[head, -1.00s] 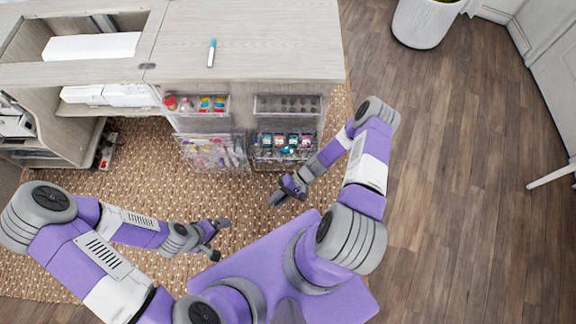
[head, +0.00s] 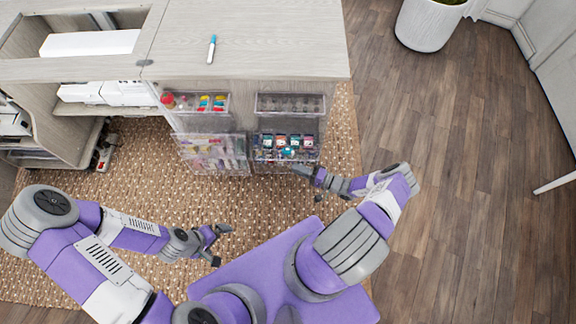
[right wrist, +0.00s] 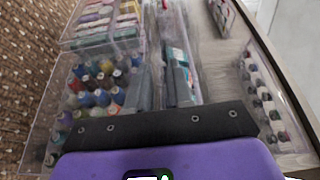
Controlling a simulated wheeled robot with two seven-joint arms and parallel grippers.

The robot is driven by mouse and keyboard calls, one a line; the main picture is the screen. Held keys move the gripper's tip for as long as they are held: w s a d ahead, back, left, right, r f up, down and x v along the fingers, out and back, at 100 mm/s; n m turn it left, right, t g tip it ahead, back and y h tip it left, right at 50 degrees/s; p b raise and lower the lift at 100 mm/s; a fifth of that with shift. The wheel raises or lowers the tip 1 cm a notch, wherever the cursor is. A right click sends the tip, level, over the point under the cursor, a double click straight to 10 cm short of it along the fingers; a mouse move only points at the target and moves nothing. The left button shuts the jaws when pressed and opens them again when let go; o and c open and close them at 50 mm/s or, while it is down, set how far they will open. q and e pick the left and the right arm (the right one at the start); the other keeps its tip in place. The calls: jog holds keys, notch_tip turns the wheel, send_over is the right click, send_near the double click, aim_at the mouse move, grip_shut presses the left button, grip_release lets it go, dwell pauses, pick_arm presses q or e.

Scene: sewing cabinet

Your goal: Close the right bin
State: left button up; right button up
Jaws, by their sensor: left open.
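The right bin (head: 286,147) is a clear plastic bin on the cabinet's end, tilted outward at its top and holding colourful packs and spools. In the right wrist view it fills the left side, with many spools (right wrist: 100,85) behind its clear wall. My right gripper (head: 309,182) is at the bin's lower right front, close to its outer face; I cannot tell whether it touches. My left gripper (head: 217,245) is open and empty above the rug.
The left bin (head: 213,153) beside it is also tilted outward. Upper clear trays (head: 290,104) sit above the bins, under the wooden top (head: 270,45), where a blue-capped pen (head: 212,49) lies.

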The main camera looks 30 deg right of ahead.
jog(key=shift+b+x, duration=0.3)
jog(key=shift+x, duration=2.05)
grip_shut()
